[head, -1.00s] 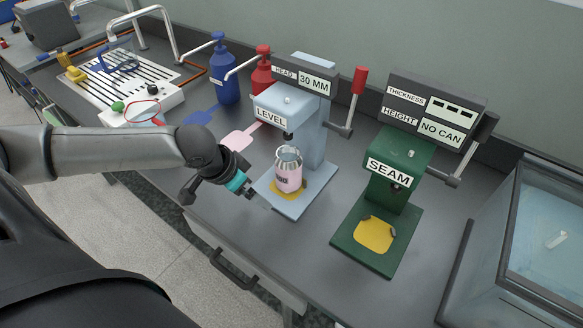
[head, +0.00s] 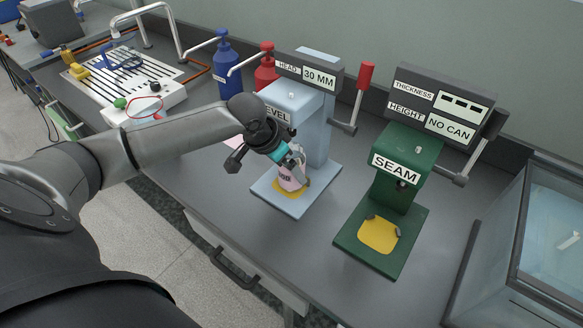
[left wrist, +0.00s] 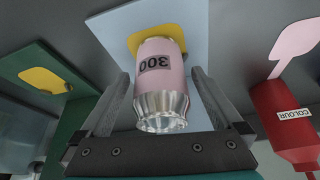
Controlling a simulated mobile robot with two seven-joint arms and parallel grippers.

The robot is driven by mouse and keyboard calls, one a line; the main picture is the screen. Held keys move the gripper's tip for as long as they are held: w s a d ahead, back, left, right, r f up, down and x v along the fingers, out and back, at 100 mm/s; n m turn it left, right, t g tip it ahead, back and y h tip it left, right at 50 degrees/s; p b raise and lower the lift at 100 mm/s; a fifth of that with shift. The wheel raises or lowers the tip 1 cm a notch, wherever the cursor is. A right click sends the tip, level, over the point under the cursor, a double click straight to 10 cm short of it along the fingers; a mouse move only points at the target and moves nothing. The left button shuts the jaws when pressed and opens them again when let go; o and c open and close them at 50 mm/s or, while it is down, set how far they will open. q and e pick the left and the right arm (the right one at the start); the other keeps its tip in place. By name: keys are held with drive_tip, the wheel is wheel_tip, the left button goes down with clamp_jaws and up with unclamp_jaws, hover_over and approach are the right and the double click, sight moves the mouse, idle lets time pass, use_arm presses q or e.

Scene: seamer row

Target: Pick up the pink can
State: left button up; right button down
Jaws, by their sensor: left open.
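The pink can (head: 290,180), with a bare silver top, stands on the yellow pad of the pale blue LEVEL machine. In the left wrist view the can (left wrist: 160,75) sits between the two fingers, label "300" facing the camera. My left gripper (head: 298,172) is open around the can, its fingers on either side with a gap showing at each. In the left wrist view the left gripper (left wrist: 160,100) shows both fingers apart. In the head view the gripper hides much of the can. My right gripper is not in view.
The LEVEL machine's base (head: 270,195) lies under the can, with its head above. The green SEAM machine (head: 390,200) stands to the right with an empty yellow pad. Blue (head: 226,75) and red (head: 265,68) pump bottles stand behind. A glass-sided box (head: 530,250) is at far right.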

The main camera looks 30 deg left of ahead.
use_arm(q)
drive_tip(key=shift+b+x, duration=0.45)
drive_tip(key=shift+x, duration=1.15)
drive_tip(key=shift+w+r, duration=0.1)
drive_tip(key=c, duration=1.5)
clamp_jaws()
drive_tip(key=shift+r, duration=0.1)
